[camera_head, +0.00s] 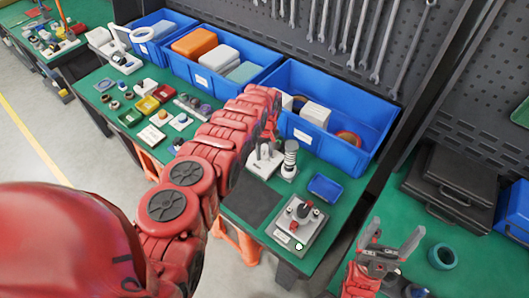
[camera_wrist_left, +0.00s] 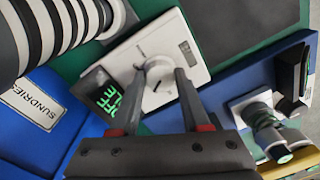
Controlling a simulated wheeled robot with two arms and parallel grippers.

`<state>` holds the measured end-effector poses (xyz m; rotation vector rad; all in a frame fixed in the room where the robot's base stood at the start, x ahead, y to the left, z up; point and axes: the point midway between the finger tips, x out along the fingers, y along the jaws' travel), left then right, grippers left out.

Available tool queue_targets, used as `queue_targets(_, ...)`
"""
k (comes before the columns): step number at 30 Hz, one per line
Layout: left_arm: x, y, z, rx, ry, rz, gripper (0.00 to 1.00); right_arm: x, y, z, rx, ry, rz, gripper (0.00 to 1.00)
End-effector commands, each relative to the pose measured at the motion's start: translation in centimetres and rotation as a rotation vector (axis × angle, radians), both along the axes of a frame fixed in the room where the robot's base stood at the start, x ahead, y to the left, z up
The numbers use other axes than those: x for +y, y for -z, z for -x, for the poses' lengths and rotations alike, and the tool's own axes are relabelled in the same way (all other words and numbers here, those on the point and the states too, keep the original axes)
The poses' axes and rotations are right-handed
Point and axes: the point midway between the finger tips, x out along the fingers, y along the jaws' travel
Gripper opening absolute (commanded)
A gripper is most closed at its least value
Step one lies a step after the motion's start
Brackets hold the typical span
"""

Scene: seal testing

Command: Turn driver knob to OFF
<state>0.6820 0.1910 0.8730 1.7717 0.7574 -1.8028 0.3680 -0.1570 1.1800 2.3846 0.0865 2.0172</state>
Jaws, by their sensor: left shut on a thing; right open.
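The driver is a pale box (camera_wrist_left: 190,50) with a round knob (camera_wrist_left: 158,68) on its face and a dark display (camera_wrist_left: 105,95) with green characters, which I cannot read surely. My left gripper (camera_wrist_left: 160,78) is shut on the knob, one finger on each side. In the head view the driver (camera_head: 264,160) stands on the green bench, partly hidden by my left arm. My right gripper (camera_head: 392,240) is open and empty at the lower right, apart from the driver.
A black-and-white striped column (camera_head: 290,160) stands close beside the driver. Blue bins (camera_head: 345,152) line the back. A grey box with red and black controls (camera_head: 297,222) and a small blue tray (camera_head: 326,188) sit nearby. A dark mat (camera_head: 250,200) lies in front.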

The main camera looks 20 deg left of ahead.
Motion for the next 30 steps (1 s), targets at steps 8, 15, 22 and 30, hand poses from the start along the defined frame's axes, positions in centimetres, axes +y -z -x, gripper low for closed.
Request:
queue_targets(8,0.03,-0.01,-0.08,-0.001,-0.132,0.0,0.0,0.0,0.12,0.0,0.0,0.0,0.0,0.85)
queue_targets(15,-0.02,-0.03,-0.09,-0.002,-0.173,0.0,0.0,0.0,0.14,0.0,0.0,0.0,0.0,0.85)
queue_targets(22,0.0,-0.04,-0.07,-0.001,-0.177,0.0,0.0,0.0,0.14,0.0,0.0,0.0,0.0,0.85)
queue_targets(30,0.01,-0.03,-0.06,-0.001,-0.176,0.0,0.68,0.0,0.14,0.0,0.0,0.0,0.0,0.85)
